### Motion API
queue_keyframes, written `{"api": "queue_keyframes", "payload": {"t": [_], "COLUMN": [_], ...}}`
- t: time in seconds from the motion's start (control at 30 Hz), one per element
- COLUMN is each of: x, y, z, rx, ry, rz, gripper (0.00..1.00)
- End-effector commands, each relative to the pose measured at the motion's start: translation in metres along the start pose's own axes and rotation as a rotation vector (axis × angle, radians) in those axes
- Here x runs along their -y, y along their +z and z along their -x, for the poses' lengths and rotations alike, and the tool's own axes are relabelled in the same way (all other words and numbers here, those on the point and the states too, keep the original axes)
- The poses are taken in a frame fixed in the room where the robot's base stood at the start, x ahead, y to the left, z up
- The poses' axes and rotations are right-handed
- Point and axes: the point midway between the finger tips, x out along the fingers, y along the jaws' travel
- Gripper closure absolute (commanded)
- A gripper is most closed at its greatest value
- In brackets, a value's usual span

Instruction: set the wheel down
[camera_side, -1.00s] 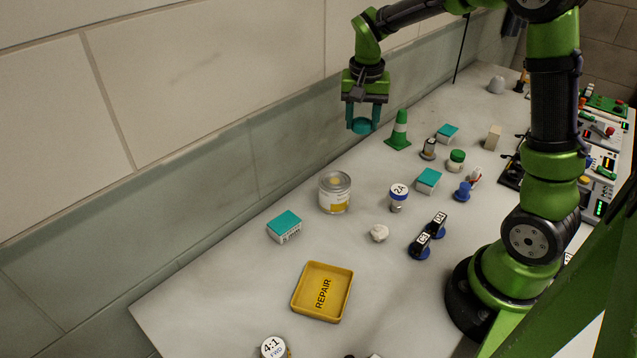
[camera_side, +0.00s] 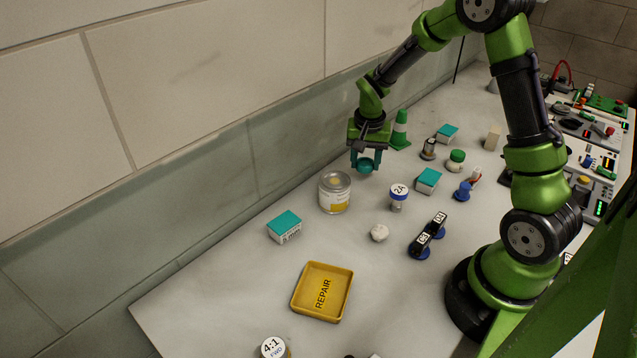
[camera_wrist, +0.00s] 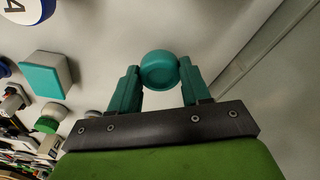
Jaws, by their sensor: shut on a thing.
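The wheel is a small round teal piece (camera_wrist: 159,70); it also shows in the side view (camera_side: 366,165). My gripper (camera_side: 366,162) is shut on it, with a teal finger on each side in the wrist view (camera_wrist: 158,82). In the side view the wheel is low over the back part of the bench, behind the paint can and in front of the green cone. I cannot tell whether its underside touches the bench top.
A paint can (camera_side: 335,193) stands just in front of my gripper, and a green cone (camera_side: 400,131) behind it. A teal-topped box (camera_side: 428,181) lies to the right. A yellow REPAIR tray (camera_side: 323,292) is at the front. The wall runs close along the left.

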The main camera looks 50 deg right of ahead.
Motion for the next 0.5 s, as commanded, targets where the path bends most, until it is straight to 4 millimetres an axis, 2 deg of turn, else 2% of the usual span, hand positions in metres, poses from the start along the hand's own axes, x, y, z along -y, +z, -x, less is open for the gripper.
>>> {"api": "queue_keyframes", "payload": {"t": [0.1, 0.2, 0.5], "x": [-0.001, 0.000, 0.000], "y": [0.003, 0.004, 0.004], "z": [-0.019, -0.027, -0.028], "rx": [0.004, 0.002, 0.001], "ry": [0.003, 0.001, 0.000], "rz": [-0.001, -0.002, -0.001], "gripper": [0.82, 0.82, 0.82]}}
